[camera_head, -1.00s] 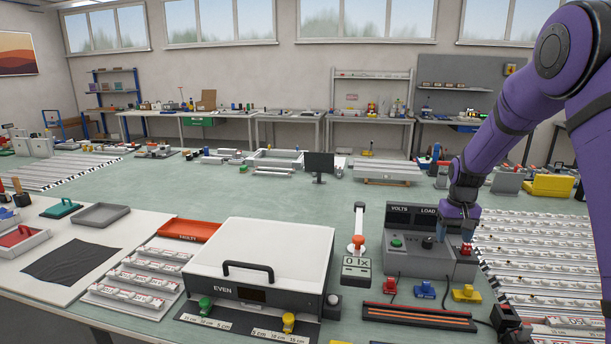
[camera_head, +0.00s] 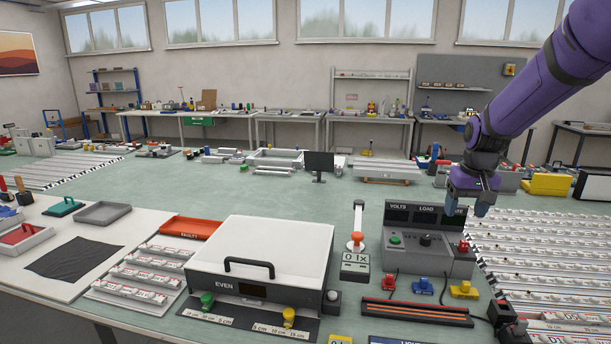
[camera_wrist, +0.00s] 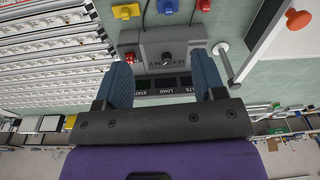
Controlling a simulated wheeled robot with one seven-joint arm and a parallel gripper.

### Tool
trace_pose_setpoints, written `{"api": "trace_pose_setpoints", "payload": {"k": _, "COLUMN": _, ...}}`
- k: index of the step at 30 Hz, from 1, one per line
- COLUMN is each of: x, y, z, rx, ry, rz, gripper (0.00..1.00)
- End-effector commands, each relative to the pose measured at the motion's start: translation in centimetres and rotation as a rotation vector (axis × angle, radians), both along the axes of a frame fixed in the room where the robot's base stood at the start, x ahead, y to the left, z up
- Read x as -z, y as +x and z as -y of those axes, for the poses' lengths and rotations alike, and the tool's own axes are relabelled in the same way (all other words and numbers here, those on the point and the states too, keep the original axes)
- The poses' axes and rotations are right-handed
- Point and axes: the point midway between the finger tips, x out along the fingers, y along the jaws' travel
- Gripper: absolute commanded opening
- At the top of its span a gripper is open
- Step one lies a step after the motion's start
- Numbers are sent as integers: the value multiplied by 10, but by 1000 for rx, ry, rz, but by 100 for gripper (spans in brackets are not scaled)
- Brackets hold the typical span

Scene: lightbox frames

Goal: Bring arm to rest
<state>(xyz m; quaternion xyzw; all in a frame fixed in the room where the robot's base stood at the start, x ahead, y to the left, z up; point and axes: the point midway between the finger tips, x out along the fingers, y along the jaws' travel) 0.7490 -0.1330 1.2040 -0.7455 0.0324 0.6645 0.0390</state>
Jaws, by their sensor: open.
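My purple arm reaches in from the upper right of the head view. My gripper (camera_head: 467,207) points down, open and empty, above the right end of the grey control box (camera_head: 420,262) marked VOLTS and LOAD.
A white-topped EVEN box (camera_head: 262,255) stands left of the control box, with an orange-knobbed lever (camera_head: 357,240) between. Red, blue and yellow connectors (camera_head: 423,286) lie in front. Racks of strips (camera_head: 550,250) fill the right.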

Motion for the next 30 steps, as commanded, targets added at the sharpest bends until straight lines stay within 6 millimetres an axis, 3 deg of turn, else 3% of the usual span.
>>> {"api": "trace_pose_setpoints", "payload": {"k": 1, "x": -17, "y": -14, "z": -5, "rx": -5, "ry": -1, "rz": 21, "gripper": 63}}
{"api": "trace_pose_setpoints", "payload": {"k": 6, "x": -55, "y": -58, "z": -18, "rx": -21, "ry": -2, "rz": 72, "gripper": 63}}
{"api": "trace_pose_setpoints", "payload": {"k": 15, "x": -101, "y": -143, "z": -39, "rx": -46, "ry": -6, "rz": 160, "gripper": 63}}
{"api": "trace_pose_setpoints", "payload": {"k": 22, "x": -119, "y": -209, "z": -51, "rx": -65, "ry": -13, "rz": 230, "gripper": 63}}
{"api": "trace_pose_setpoints", "payload": {"k": 30, "x": -120, "y": -281, "z": -61, "rx": -86, "ry": -23, "rz": 306, "gripper": 63}}
